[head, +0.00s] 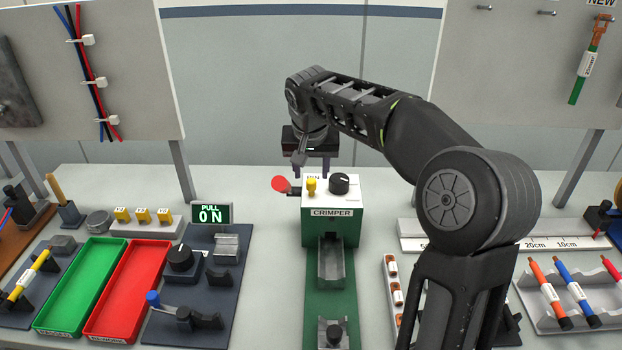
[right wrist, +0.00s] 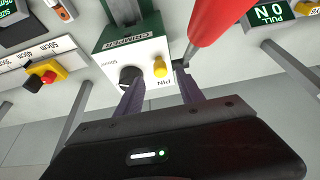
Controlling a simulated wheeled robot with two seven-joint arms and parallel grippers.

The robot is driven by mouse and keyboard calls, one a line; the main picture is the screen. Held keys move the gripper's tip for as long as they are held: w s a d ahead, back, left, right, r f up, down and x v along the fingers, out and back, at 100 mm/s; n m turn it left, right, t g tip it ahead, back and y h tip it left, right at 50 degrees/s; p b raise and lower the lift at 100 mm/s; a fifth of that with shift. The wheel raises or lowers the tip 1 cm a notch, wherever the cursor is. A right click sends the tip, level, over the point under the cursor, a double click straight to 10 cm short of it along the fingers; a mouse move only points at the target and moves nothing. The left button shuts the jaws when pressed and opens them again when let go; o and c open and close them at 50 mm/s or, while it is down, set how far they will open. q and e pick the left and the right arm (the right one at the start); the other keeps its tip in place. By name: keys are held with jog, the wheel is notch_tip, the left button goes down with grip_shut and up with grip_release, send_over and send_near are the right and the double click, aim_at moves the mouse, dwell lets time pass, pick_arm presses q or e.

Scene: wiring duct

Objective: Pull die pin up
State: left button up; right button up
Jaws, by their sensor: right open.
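The green and white crimper (head: 330,228) stands mid-table. On its white top are a yellow die pin (head: 311,187) and a black knob (head: 339,184). My right gripper (head: 311,170) is open just behind the pin in the head view, its fingers pointing down. In the right wrist view the die pin (right wrist: 160,68), beside the printed word PIN, shows between the fingers of the right gripper (right wrist: 160,85), with a gap on each side. I cannot tell whether the fingertips reach down to its height. My left gripper is not in view.
A lever with a red end (head: 279,184) sticks out left of the crimper, close to the right gripper's fingers. A PULL ON display (head: 211,213), a red tray (head: 128,290) and a green tray (head: 80,285) lie left. A ruler strip (head: 420,236) lies right.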

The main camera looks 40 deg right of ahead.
aim_at(311, 182)
jog(key=x, duration=0.5)
jog(key=shift+p, duration=0.35)
jog(key=shift+c, duration=0.2)
grip_shut()
dwell(0.8)
